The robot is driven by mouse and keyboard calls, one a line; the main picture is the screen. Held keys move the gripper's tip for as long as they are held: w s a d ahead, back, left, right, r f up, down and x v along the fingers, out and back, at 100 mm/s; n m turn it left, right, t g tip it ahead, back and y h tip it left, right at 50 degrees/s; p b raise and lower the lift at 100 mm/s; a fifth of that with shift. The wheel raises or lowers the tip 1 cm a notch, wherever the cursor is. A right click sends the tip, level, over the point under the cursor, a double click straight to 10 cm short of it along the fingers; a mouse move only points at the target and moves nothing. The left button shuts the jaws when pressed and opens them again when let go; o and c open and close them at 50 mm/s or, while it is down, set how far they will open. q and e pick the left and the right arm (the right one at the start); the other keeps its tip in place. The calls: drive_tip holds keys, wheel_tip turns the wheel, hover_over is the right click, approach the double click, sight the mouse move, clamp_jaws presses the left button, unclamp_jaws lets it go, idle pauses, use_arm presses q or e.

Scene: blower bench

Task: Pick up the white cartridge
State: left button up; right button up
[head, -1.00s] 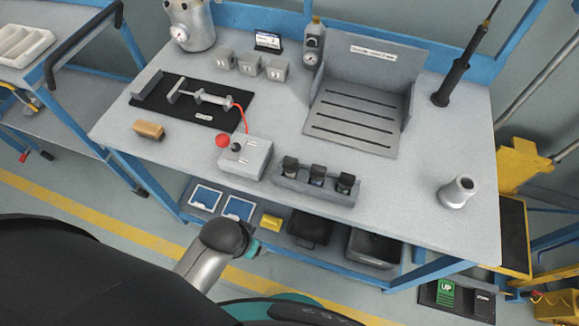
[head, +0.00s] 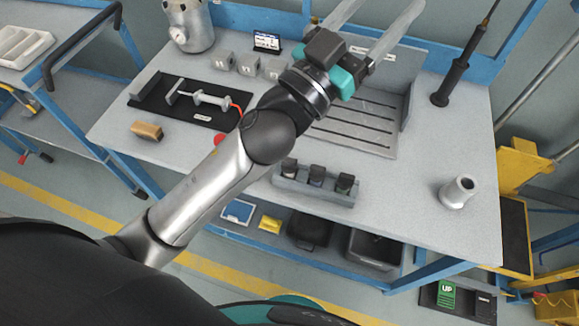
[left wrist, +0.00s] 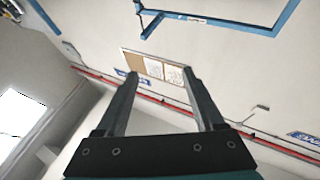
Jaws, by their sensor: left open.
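The cylinder is not in the left wrist view. My right gripper is not in view.
A slotted grey fixture (head: 360,128) stands at the back. A holder with several dark-capped items (head: 315,190) sits near the front edge. A black mat (head: 180,108) bears a clamp-like device. A tall black tool (head: 452,82) stands back right. Bench around the cylinder is clear.

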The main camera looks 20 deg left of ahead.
use_arm(q)
drive_tip(key=s+d+r+m+g+h, duration=0.1)
drive_tip(key=s+d+m+g+h, duration=0.6)
drive_tip(key=d+m+g+h, duration=0.5)
drive_tip(key=g+y, duration=0.8)
drive_tip(key=y, duration=1.6)
hover_over(290, 159)
wheel_tip(290, 159, down, 22)
drive_tip(key=f, duration=0.4)
drive_tip(key=f+b, duration=0.1)
drive_tip(key=f, duration=0.4)
drive_tip(key=shift+w+d, duration=0.1)
drive_tip(key=shift+d, duration=0.1)
drive_tip(key=shift+a+f+b, duration=0.15)
drive_tip(key=shift+f+b, duration=0.05)
drive_tip(key=shift+f, duration=1.35)
drive_tip(key=shift+a+f+b, duration=0.1)
drive_tip(key=shift+f+b, duration=0.05)
drive_tip(key=shift+f, duration=1.4)
